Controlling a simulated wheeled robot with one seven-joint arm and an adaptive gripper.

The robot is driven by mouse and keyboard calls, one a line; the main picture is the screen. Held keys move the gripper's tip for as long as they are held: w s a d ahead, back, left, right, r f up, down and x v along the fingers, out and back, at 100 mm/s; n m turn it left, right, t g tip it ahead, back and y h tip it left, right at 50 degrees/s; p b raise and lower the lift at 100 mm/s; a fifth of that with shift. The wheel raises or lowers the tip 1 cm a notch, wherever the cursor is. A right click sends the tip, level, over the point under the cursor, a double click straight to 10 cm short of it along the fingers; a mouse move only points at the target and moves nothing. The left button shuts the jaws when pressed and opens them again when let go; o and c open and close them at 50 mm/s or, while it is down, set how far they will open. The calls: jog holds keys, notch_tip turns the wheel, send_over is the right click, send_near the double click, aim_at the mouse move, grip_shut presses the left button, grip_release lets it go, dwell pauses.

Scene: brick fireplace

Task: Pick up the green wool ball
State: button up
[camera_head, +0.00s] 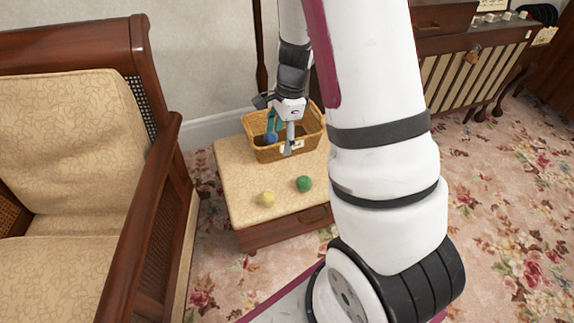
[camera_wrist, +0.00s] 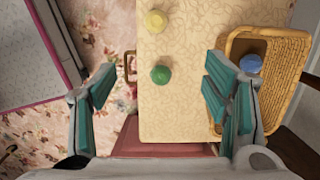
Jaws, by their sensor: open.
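The green wool ball (camera_head: 304,184) lies on the cream patterned top of a small low table (camera_head: 240,190), near its front edge. In the wrist view the green ball (camera_wrist: 160,74) shows between the two fingers, apart from both. My gripper (camera_head: 281,140) is open and empty, above the table near the wicker basket. In the wrist view its teal-padded fingers (camera_wrist: 158,92) are spread wide. A yellow ball (camera_head: 268,199) lies to the left of the green one; it also shows in the wrist view (camera_wrist: 156,21).
A wicker basket (camera_head: 313,137) with a blue ball (camera_wrist: 250,64) inside stands at the back of the table. A wooden armchair (camera_head: 165,150) is close on the left. The table top around the green ball is clear.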

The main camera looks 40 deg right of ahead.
aim_at(304, 179)
jog(key=d+f+m+b, duration=0.1)
jog(key=d+f, duration=0.1)
jog(key=f, duration=0.4)
jog(key=d+f+m+h+b, duration=0.1)
jog(key=d+f+m+b, duration=0.1)
jog(key=f, duration=0.5)
jog(key=d+f+m+b, duration=0.1)
jog(key=d+f, duration=0.3)
jog(key=f, duration=0.3)
jog(key=shift+s+f+m+g+h+b, duration=0.2)
jog(key=shift+s+m+g+h+b, duration=0.1)
jog(key=shift+s+g+b, duration=0.1)
jog(key=shift+d+f+b, duration=0.2)
jog(key=shift+f+b, duration=1.45)
jog(key=shift+f, duration=1.3)
jog(key=shift+r, duration=0.1)
jog(key=shift+c, duration=0.3)
jog(key=c, duration=1.1)
